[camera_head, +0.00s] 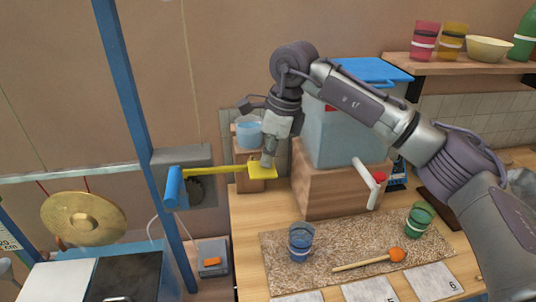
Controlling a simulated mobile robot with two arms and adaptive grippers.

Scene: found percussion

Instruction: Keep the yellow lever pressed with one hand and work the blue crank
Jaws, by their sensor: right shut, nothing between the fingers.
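The yellow lever (222,169) is a thin bar that reaches right from a grey box and ends in a flat yellow pad (262,174). My right gripper (268,162) is shut and empty, pointing down with its tips at the pad. They look to be touching it, though I cannot tell how hard it is pressed. The blue crank (173,188) shows as an upright blue grip in front of the grey box, near the lever's left end. No gripper is at it. My left gripper is out of view.
The grey box (178,158) sits by a blue post (128,85). A gong (83,218) hangs at left. A water tank (345,138) stands on a wooden block (325,185). Blue (300,242) and green (418,219) cups and an orange-headed mallet (370,260) are on the speckled mat (345,246).

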